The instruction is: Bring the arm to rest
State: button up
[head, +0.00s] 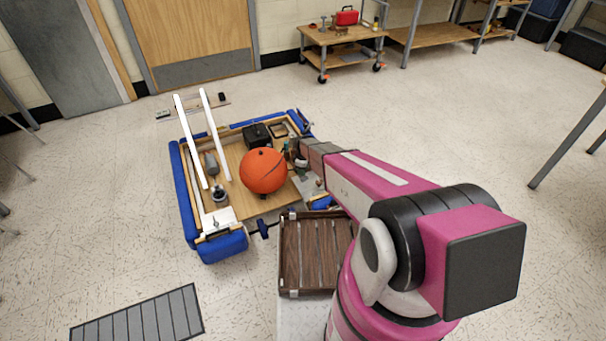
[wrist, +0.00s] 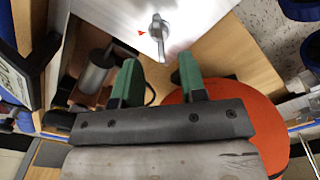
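My gripper (wrist: 160,80) shows in the wrist view with its two green fingers spread apart and nothing between them. It is open and empty. In the head view my magenta arm reaches forward from the right, and my gripper (head: 299,152) is over the right side of the blue-bumpered machine (head: 222,246), just right of the orange ball (head: 263,171). Its fingers are too small there to make out. In the wrist view the orange ball (wrist: 262,122) lies behind and to the right of the fingers. A light plate with a metal lever (wrist: 158,32) is beyond the fingertips.
White upright rails (head: 215,135) rise from the machine's left side. A dark box (head: 256,135) sits at its back. A brown slatted tray (head: 315,252) is near my arm's base. A wheeled wooden cart (head: 342,37) stands at the back. Open floor surrounds the machine.

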jog(key=shift+r, duration=1.1)
jog(key=s+d+r+m, duration=0.4)
jog(key=s+r, duration=0.4)
jog(key=r, duration=0.2)
jog(key=s+d+r+m, duration=0.5)
jog(key=s+d+r, duration=0.1)
jog(key=s+r, duration=0.3)
jog(key=s+d+r+m, duration=0.5)
jog(key=s+r, duration=0.3)
jog(key=r, duration=0.4)
jog(key=shift+s, duration=0.4)
